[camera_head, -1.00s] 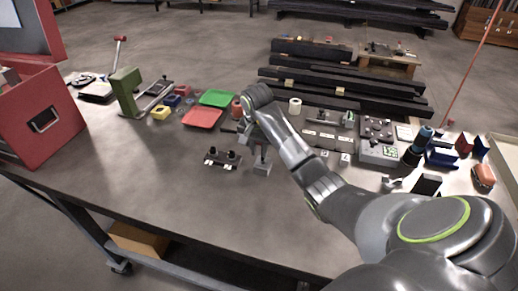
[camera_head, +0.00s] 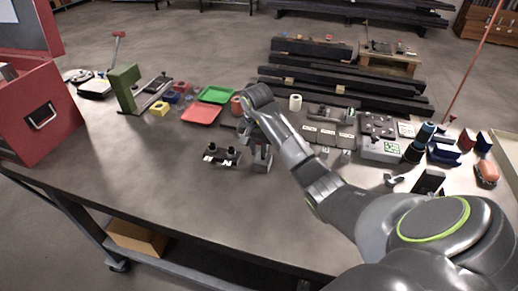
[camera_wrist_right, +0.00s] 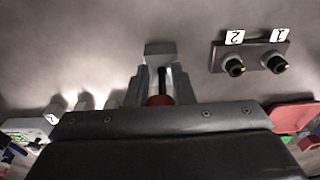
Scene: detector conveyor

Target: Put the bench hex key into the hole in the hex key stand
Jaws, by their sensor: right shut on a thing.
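My right gripper (camera_head: 258,140) is over the middle of the table, pointing down. In the right wrist view, its two fingers (camera_wrist_right: 161,84) are closed around a slim black rod (camera_wrist_right: 163,78), which I take to be the bench hex key. A small red part (camera_wrist_right: 159,100) shows at the rod's base. A grey block (camera_wrist_right: 160,48), which looks like the hex key stand, is just beyond the fingertips, and also shows under the gripper in the head view (camera_head: 262,161). Its hole is hidden, and I cannot tell whether the rod touches it. My left gripper is out of view.
A dark plate with two black knobs (camera_head: 222,158), labelled 1 and 2, lies close left of the block. Red (camera_head: 201,113) and green (camera_head: 216,94) trays lie behind. A red toolbox (camera_head: 38,115) is at far left. The front table area is clear.

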